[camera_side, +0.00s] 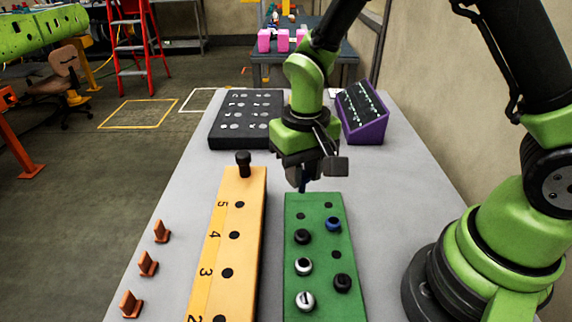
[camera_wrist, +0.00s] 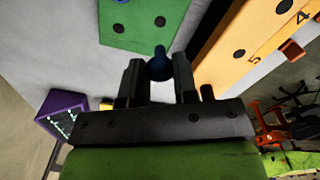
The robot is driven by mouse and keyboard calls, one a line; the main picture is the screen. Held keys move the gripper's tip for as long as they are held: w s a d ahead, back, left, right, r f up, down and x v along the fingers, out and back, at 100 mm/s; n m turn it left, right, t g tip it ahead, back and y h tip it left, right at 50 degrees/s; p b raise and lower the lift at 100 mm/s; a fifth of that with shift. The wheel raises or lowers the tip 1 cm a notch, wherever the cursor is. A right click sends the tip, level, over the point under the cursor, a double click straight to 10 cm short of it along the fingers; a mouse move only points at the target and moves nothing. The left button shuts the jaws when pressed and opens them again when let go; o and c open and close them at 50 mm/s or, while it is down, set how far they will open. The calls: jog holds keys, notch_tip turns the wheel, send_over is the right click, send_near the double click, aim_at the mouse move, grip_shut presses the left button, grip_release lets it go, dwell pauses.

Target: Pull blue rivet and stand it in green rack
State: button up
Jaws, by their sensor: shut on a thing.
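My gripper (camera_side: 303,176) is shut on a blue rivet (camera_side: 302,187), which hangs below the jaws just beyond the far end of the green rack (camera_side: 290,270). In the wrist view the blue rivet (camera_wrist: 158,66) is between the two fingers (camera_wrist: 157,78), and the rack's far end (camera_wrist: 140,36) shows past it with empty holes. The held rivet appears clear of the rack, though its exact height is hard to tell. The rack holds another blue rivet (camera_side: 333,224) and several black and silver-topped rivets. Its two farthest holes look empty.
The numbered yellow-orange block (camera_side: 256,215) stands left of the rack, with a black rivet (camera_side: 243,160) upright at its far end. A black holed tray (camera_side: 235,128) and a purple angled rack (camera_side: 362,118) stand behind. Orange clips (camera_side: 148,264) line the left edge.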

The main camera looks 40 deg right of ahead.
send_over(301, 206)
jog(key=s+a, duration=0.2)
jog(key=shift+w+f, duration=0.2)
jog(key=shift+f, duration=2.6)
jog(key=shift+f, duration=0.1)
jog(key=shift+f, duration=1.2)
jog(key=o, duration=1)
notch_tip(301, 206, up, 17)
